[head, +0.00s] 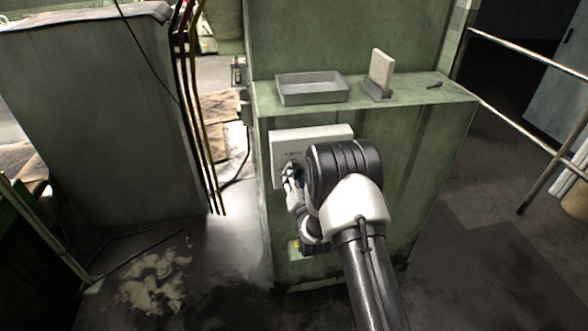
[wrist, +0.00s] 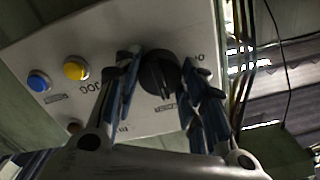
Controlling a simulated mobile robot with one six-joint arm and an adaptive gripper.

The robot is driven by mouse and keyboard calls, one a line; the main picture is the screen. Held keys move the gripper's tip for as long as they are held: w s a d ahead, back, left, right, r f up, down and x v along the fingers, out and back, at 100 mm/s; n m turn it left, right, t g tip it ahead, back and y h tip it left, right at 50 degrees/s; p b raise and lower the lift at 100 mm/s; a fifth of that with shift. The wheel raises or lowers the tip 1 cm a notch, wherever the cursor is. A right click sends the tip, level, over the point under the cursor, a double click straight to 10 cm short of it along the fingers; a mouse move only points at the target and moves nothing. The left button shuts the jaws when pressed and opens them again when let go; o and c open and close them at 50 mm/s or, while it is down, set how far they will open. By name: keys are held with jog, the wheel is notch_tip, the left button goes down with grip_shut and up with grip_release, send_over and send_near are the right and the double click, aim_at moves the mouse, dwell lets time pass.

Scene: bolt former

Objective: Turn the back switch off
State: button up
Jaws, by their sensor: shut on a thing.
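The back switch is a black rotary knob (wrist: 154,72) on a pale control panel (wrist: 95,40), seen tilted in the wrist view. My gripper (wrist: 160,68) has one blue-padded finger on each side of the knob and is shut on it. The fingers hide parts of the knob's sides and of the lettering around it, so I cannot read its setting.
A blue button (wrist: 38,82) and a yellow button (wrist: 76,68) sit left of the knob. A grey tray (head: 312,98) and an upright pale block in a holder (head: 380,88) stand on the ledge above. Dark cables (head: 195,110) hang to the left; a railing (head: 520,115) runs at right.

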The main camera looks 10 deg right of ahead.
jog(key=n+b, duration=0.2)
jog(key=n, duration=0.2)
jog(key=shift+f, duration=0.15)
grip_shut()
jog(key=n+b, duration=0.3)
jog(key=n, duration=0.1)
jog(key=shift+n, duration=0.4)
jog(key=shift+n+b, duration=0.5)
jog(key=shift+n, duration=0.6)
jog(key=o, duration=1.3)
grip_release()
jog(key=shift+o, duration=0.2)
jog(key=s, duration=0.8)
jog(key=shift+r, duration=0.2)
